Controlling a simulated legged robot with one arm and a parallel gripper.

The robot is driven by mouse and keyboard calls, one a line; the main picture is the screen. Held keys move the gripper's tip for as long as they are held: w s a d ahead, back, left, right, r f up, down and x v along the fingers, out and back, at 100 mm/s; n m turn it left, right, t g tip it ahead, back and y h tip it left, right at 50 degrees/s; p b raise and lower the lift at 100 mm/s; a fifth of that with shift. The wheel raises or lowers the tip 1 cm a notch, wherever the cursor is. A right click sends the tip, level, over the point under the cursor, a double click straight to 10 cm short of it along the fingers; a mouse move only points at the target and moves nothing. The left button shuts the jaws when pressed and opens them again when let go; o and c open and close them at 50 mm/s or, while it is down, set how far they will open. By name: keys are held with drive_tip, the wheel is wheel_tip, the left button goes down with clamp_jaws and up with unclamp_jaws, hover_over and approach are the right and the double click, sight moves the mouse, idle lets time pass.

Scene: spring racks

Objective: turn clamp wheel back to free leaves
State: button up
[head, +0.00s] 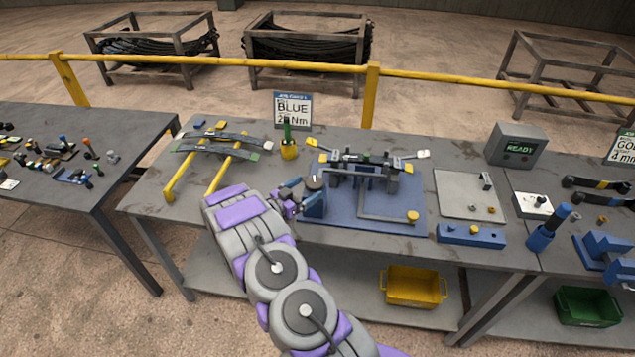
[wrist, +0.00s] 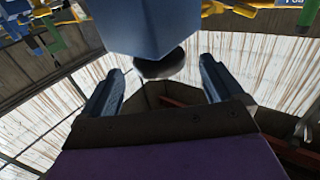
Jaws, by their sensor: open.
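A blue clamp fixture (head: 338,224) stands on the middle bench. At its left end is a blue block (head: 314,204) with a small dark round wheel (head: 315,182) on it. Dark leaves (head: 368,160) lie across the fixture's uprights. My gripper (head: 296,190) is open, close to the left of the wheel. In the wrist view the blue block (wrist: 150,22) hangs at the top, and a dark round part (wrist: 160,68), likely the wheel, shows between my two spread fingers (wrist: 161,78). I cannot tell whether either finger touches it.
Curved leaves (head: 215,142) rest on yellow rails (head: 222,172) at the left. A "BLUE" sign (head: 292,108) and a yellow cup (head: 288,151) stand behind the gripper. A "READY" display (head: 517,147), grey plate (head: 465,205) and blue bar (head: 471,236) are right. A yellow bin (head: 414,287) sits below.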

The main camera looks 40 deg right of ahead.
sight(322, 179)
drive_tip(key=d, duration=0.6)
drive_tip(key=shift+w, duration=0.15)
drive_tip(key=c, duration=1)
drive_tip(key=shift+o, duration=0.2)
